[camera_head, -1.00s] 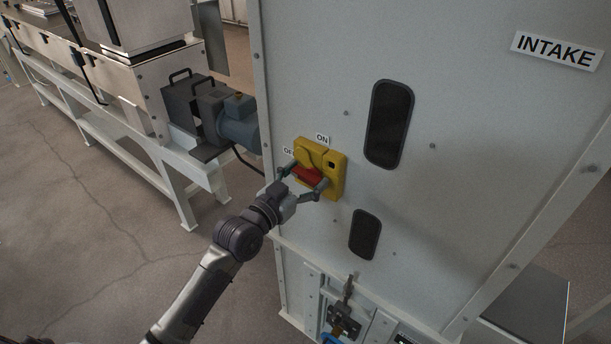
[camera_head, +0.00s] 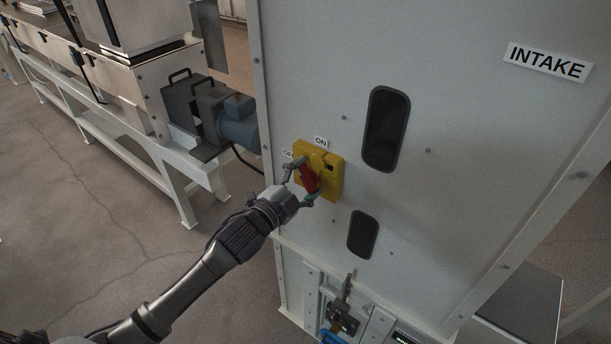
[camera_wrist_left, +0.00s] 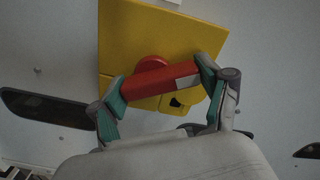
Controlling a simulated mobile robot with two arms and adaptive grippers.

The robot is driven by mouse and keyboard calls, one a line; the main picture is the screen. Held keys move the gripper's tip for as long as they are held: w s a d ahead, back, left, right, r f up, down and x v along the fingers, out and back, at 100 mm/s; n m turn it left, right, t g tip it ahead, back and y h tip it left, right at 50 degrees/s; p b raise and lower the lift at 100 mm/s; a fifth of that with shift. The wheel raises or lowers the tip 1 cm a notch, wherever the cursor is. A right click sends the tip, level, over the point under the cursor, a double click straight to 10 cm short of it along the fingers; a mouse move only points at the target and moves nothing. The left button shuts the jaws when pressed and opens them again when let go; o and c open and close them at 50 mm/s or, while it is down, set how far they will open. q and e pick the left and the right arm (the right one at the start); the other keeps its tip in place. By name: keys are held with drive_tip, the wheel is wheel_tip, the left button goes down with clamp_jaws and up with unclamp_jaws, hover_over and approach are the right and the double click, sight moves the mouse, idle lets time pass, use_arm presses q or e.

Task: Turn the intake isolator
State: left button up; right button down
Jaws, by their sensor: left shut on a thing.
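The intake isolator (camera_head: 333,166) is a yellow box on the light grey cabinet front, with a red handle (camera_head: 309,178) at its middle. An "ON" label (camera_head: 321,142) sits above it and a partly hidden "OFF" label (camera_head: 287,154) is at its upper left. The handle is at a slant, between level and upright. My left gripper (camera_head: 305,179) is shut on the handle. In the left wrist view, the green-padded fingers hold the red bar (camera_wrist_left: 158,83) at both ends in front of the yellow plate (camera_wrist_left: 140,35). My right gripper is not in view.
The cabinet (camera_head: 440,190) bears an "INTAKE" sign (camera_head: 548,62) and dark oval windows (camera_head: 387,129). Below the isolator is a latch-like fitting (camera_head: 344,312). A bench with a blue motor (camera_head: 238,122) stands at the left. The floor (camera_head: 90,230) is open at the lower left.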

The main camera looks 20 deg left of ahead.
use_arm(q)
drive_tip(key=m, duration=0.6)
drive_tip(key=shift+d+p, duration=0.2)
drive_tip(key=shift+p, duration=0.1)
idle(0.4)
drive_tip(key=o, duration=1.1)
drive_tip(key=shift+s, duration=0.2)
drive_tip(key=v, duration=1.1)
drive_tip(key=shift+s+a, duration=0.15)
drive_tip(key=shift+s, duration=0.2)
